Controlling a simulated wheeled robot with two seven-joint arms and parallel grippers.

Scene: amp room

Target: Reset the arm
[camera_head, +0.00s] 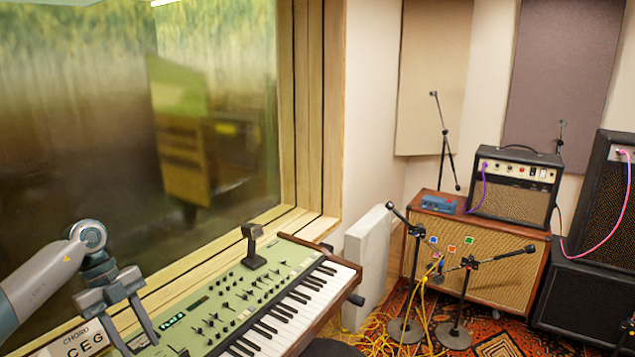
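My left arm comes in from the left, and its grey gripper (138,345) points down over the left end of the green keyboard synthesizer (225,285). Its two fingers are spread apart, with nothing visible between them. A white card (82,343) reading "CHORD C E G" stands beside the left finger; whether they touch, I cannot tell. The card's lower part is cut off by the picture edge. My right gripper is not in view.
A black upright piece (253,246) stands on the synthesizer's back part. A window fills the left. Microphone stands (455,334), loose yellow cables (375,335), a wooden speaker cabinet (490,262) and a small amplifier (514,185) occupy the right. A pale panel (368,265) stands behind the keyboard's right end.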

